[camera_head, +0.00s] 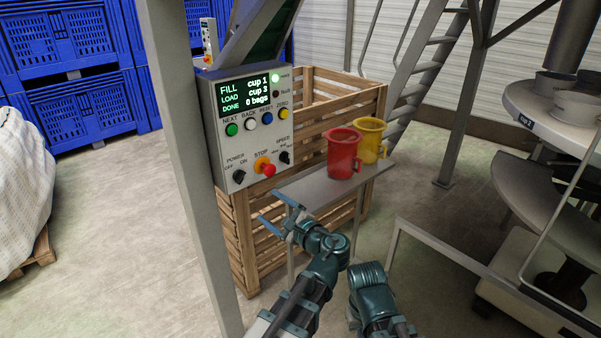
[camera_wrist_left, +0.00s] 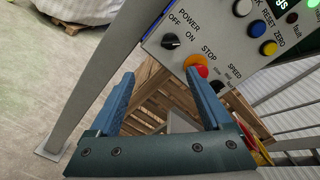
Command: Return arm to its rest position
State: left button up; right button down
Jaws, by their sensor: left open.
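My left gripper (camera_head: 270,206) is open and empty, its blue fingers pointing toward the lower front of the control box (camera_head: 257,128). It also shows in the left wrist view (camera_wrist_left: 158,78), fingers apart with nothing between them. The red stop button (camera_head: 268,170) and the black power knob (camera_wrist_left: 171,41) are beyond the fingertips. The gripper looks apart from the panel. Another dark teal arm link of mine shows at the bottom of the head view; no right gripper shows.
A red jug (camera_head: 343,155) and a yellow jug (camera_head: 369,141) stand on a small grey shelf (camera_head: 312,190) in front of a wooden crate (camera_head: 245,233). A grey post (camera_head: 187,150) stands left of the box. A round cup table (camera_head: 545,110) is at right.

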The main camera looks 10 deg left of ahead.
pick_arm(q)
jog(key=s+a+f+n+g+h, duration=0.1)
jog(key=s+f+n+g+h, duration=0.4)
jog(key=f, duration=0.4)
jog(key=s+f+n+g+h, duration=0.3)
jog(key=s+f+n+h, duration=0.3)
jog(key=f, duration=0.4)
jog(key=s+d+r+g+h+p, duration=0.1)
jog(key=s+d, duration=0.3)
jog(key=d, duration=0.4)
jog(key=s+d+r+n+g+p, duration=0.1)
jog(key=s+d+r+p, duration=0.1)
jog(key=d, duration=0.5)
jog(key=shift+s+d+h+p, duration=0.4)
jog(key=shift+s+p, duration=0.35)
jog(key=shift+s, duration=0.5)
